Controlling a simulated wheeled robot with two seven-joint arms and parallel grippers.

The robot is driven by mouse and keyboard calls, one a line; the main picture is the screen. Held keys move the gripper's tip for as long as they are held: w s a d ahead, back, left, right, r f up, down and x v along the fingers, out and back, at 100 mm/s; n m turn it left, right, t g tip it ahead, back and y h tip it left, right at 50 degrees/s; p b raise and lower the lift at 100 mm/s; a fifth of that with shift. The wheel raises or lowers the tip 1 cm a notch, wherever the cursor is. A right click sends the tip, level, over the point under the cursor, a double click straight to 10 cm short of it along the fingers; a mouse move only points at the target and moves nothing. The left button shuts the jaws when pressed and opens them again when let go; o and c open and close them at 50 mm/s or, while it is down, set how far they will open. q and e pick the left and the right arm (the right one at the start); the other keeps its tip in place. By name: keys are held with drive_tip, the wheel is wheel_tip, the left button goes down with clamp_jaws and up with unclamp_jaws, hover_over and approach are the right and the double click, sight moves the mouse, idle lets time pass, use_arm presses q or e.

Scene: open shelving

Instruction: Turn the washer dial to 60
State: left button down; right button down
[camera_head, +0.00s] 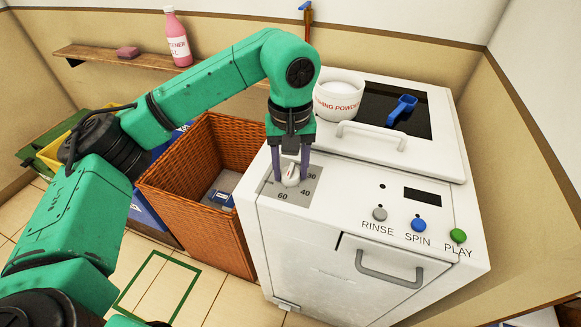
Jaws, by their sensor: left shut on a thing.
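The white washer (330,245) stands at the right of the camera_head view. Its dial (291,176) is a light knob on a grey panel (296,197) at the washer's top left. The panel shows the numbers 30, 40 and 60; the 60 is at its front left. My left gripper (291,180) points down over the panel, its two dark fingers on either side of the dial and shut on it. The fingers hide part of the dial, and I cannot tell which number it points to. My right gripper does not show.
Rinse (379,214), spin (418,225) and play (458,236) buttons sit right of the dial. A washing powder tub (338,101) and blue scoop (402,109) rest on the washer behind it. A wicker basket (190,205) stands close to the washer's left side.

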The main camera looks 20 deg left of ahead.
sight(290, 168)
use_arm(q)
drive_tip(key=shift+w+r, duration=0.15)
idle(0.4)
drive_tip(key=shift+c, duration=1.5)
unclamp_jaws()
wheel_tip(290, 168, up, 14)
drive_tip(key=p, duration=0.3)
drive_tip(key=shift+r, duration=0.2)
